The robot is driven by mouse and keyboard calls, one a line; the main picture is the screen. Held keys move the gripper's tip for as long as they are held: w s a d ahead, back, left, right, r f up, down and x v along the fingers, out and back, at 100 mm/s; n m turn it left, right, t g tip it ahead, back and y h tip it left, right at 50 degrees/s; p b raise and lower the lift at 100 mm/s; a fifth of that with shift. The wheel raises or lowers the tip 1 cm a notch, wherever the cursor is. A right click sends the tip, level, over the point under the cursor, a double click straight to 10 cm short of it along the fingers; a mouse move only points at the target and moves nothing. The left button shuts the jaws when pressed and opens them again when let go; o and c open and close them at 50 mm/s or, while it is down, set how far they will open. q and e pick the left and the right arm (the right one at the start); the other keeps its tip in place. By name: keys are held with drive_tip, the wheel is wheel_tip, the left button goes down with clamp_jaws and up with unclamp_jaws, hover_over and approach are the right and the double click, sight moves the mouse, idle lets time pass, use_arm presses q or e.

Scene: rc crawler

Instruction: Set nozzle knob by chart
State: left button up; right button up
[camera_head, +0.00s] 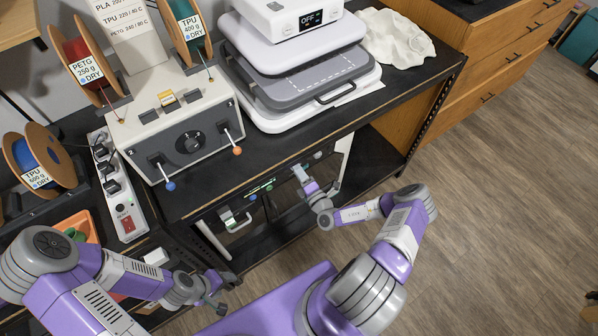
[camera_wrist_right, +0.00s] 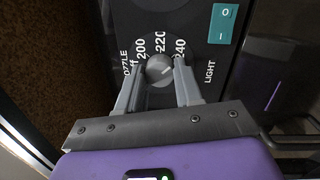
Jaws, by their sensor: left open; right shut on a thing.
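The nozzle knob (camera_wrist_right: 160,69) is a small round grey knob on a dark panel, ringed by Off, 200, 220 and 240. Its pale mark seems to slant up and right, towards the 240 side; the exact setting is hard to read. My right gripper (camera_wrist_right: 159,88) is shut on the knob, one finger on each side. In the head view my right gripper (camera_head: 303,176) is at the panel below the table edge. The chart (camera_head: 124,22) is a white card at top left, listing PLA 200, TPU 220/40, PETG 240/80. My left gripper (camera_head: 219,301) is open and empty, low in the head view.
Labelled spools stand left: PETG (camera_head: 91,69), TPU (camera_head: 188,27) and another TPU (camera_head: 39,178). A grey box with levers (camera_head: 190,143) and a power strip (camera_head: 124,200) sit nearby. A teal switch (camera_wrist_right: 222,24) is beside the knob.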

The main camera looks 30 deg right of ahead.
drive_tip(key=o, duration=1)
drive_tip(key=s, duration=0.3)
drive_tip(key=s+p, duration=0.1)
drive_tip(key=s, duration=0.3)
drive_tip(key=shift+s+f, duration=0.2)
drive_tip(key=shift+s, duration=0.1)
